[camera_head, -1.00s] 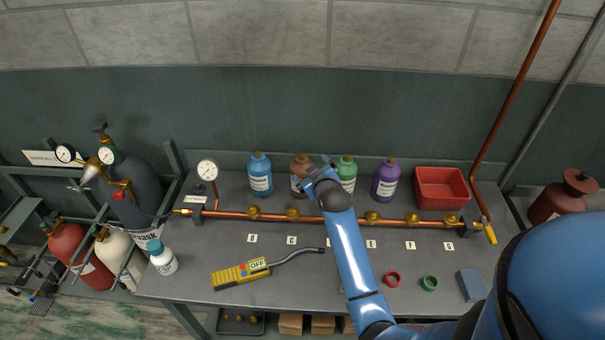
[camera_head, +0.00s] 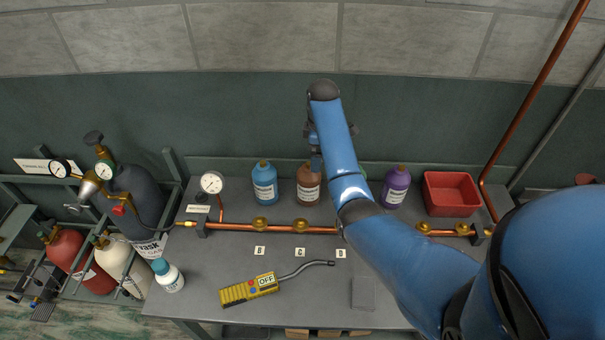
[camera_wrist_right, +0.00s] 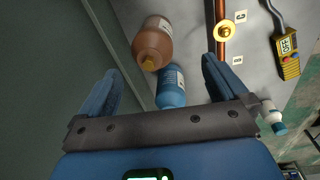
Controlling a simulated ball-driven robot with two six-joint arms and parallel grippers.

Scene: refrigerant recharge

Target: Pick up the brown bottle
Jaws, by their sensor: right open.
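The brown bottle (camera_head: 308,188) stands upright at the back of the bench, between the blue bottle (camera_head: 264,184) and the mostly hidden green bottle. My right gripper (camera_head: 316,160) is above and slightly behind the brown bottle, partly hidden by its own arm. In the right wrist view my gripper (camera_wrist_right: 160,70) is open and empty. The brown bottle (camera_wrist_right: 153,45) appears beyond and between its two fingers, apart from both, with the blue bottle (camera_wrist_right: 170,88) nearer the palm. My left gripper is not in view.
A copper pipe (camera_head: 270,228) with brass valves runs in front of the bottles. The purple bottle (camera_head: 396,187) and red bin (camera_head: 452,194) stand to the right. A pressure gauge (camera_head: 212,183) is at left. A yellow detector (camera_head: 249,289) lies in front. The wall is close behind.

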